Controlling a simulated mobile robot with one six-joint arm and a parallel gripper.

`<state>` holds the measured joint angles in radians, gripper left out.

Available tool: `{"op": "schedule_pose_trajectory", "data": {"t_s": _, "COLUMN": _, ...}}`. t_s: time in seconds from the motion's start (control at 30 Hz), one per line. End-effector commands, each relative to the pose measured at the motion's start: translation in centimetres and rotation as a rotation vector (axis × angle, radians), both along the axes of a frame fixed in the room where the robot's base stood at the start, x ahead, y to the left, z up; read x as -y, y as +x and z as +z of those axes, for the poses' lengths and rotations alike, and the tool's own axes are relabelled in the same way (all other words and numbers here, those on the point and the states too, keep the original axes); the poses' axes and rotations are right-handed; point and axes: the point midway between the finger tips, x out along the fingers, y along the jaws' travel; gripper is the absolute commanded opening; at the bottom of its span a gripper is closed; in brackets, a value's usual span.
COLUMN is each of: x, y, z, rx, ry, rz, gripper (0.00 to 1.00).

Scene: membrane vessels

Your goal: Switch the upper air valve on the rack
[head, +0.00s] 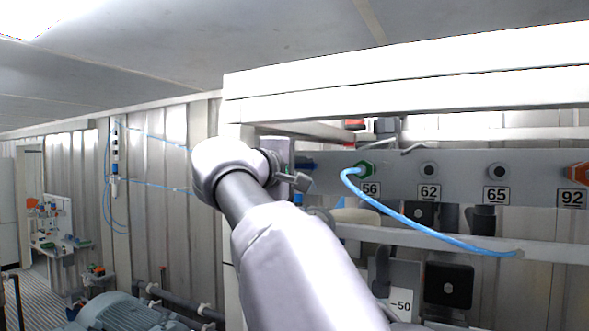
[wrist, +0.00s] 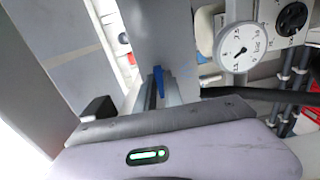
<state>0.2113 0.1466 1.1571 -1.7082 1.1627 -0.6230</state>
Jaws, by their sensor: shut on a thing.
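In the wrist view a narrow blue valve handle (wrist: 159,82) stands between the metal fingers of my gripper (wrist: 160,92), against a grey upright panel (wrist: 157,30). My gripper is shut on this handle. In the head view my gripper (head: 298,182) is at the left end of the rack's grey numbered panel (head: 394,187), left of the label 56. My wrist hides most of the valve there. A small blue part (head: 298,199) shows just below the gripper; I cannot tell which valve it belongs to.
A round pressure gauge (wrist: 238,48) and a black knob (wrist: 292,18) are right of the handle in the wrist view. A blue hose (head: 420,226) loops from the green fitting (head: 365,169) across the rack front. A white beam (head: 400,95) runs above my arm.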

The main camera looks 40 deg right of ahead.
Motion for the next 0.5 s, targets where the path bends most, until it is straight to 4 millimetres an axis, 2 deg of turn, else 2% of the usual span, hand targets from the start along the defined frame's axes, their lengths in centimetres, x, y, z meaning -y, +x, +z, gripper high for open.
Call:
{"op": "schedule_pose_trajectory", "data": {"t_s": 0.23, "x": 0.0, "y": -0.01, "z": 0.01, "rx": 0.002, "ry": 0.001, "rz": 0.0, "gripper": 0.0}}
{"op": "schedule_pose_trajectory", "data": {"t_s": 0.27, "x": -0.01, "y": -0.01, "z": 0.02, "rx": 0.002, "ry": 0.001, "rz": 0.0, "gripper": 0.16}}
{"op": "schedule_pose_trajectory", "data": {"t_s": 0.33, "x": 0.0, "y": -0.01, "z": 0.01, "rx": 0.001, "ry": 0.0, "rz": 0.0, "gripper": 0.29}}
{"op": "schedule_pose_trajectory", "data": {"t_s": 0.37, "x": -0.01, "y": -0.01, "z": 0.01, "rx": 0.001, "ry": 0.0, "rz": 0.0, "gripper": 0.34}}
{"op": "schedule_pose_trajectory", "data": {"t_s": 0.5, "x": 0.0, "y": -0.01, "z": 0.01, "rx": 0.001, "ry": 0.0, "rz": 0.0, "gripper": 0.34}}
